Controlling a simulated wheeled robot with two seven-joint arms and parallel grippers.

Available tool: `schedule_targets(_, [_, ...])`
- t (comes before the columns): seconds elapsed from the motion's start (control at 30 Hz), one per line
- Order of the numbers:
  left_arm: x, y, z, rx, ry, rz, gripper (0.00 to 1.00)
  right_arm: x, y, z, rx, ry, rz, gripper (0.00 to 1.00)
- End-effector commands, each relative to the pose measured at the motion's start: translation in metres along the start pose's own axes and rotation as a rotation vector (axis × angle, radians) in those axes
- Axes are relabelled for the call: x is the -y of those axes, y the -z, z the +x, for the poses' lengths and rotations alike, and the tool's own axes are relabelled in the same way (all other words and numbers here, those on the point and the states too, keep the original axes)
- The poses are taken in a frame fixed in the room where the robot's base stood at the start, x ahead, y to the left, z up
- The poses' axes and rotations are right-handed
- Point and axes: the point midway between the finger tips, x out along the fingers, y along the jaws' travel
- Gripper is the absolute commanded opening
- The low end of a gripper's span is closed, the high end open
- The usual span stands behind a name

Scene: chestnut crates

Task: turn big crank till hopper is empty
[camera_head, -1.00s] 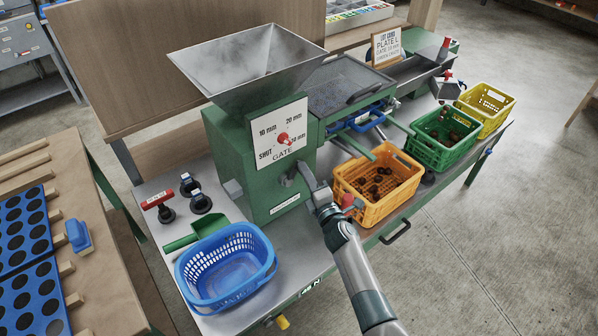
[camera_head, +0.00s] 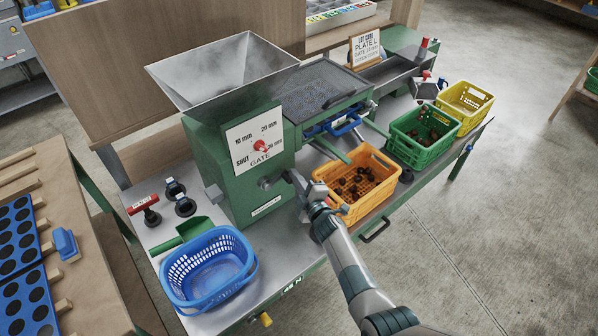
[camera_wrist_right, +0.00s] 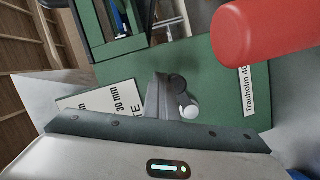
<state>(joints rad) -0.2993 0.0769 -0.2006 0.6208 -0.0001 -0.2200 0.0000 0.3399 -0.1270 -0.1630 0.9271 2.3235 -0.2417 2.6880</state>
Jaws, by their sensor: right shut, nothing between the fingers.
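The grey metal hopper (camera_head: 222,75) sits on top of the green machine (camera_head: 240,190). Its visible inner walls are bare; I cannot see to the bottom. The big crank (camera_head: 298,186) comes out of the machine's front low on the right. My right gripper (camera_head: 319,200) is at the crank's outer end, shut with nothing held. The gate dial (camera_head: 261,146) has a red knob near the 30 mm mark. My left gripper is not in view.
An orange crate (camera_head: 381,203) holding chestnuts stands just right of my gripper. Green (camera_head: 412,151) and yellow (camera_head: 477,122) crates stand beyond it; the green holds some chestnuts. A blue basket (camera_head: 203,280) and green scoop (camera_head: 181,237) lie front left.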

Motion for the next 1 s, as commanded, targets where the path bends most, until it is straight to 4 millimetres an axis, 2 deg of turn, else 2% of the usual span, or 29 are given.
schedule_targets(0.1, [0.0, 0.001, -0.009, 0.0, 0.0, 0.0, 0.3, 0.004, -0.001, 0.002, 0.001, 0.025, 0.079, 0.0])
schedule_targets(0.4, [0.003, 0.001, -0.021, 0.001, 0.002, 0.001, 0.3, 0.017, -0.009, 0.006, 0.0, 0.071, 0.248, 0.0])
schedule_targets(1.0, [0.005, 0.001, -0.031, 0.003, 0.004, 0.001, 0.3, 0.031, -0.016, 0.008, -0.001, 0.118, 0.418, 0.0])
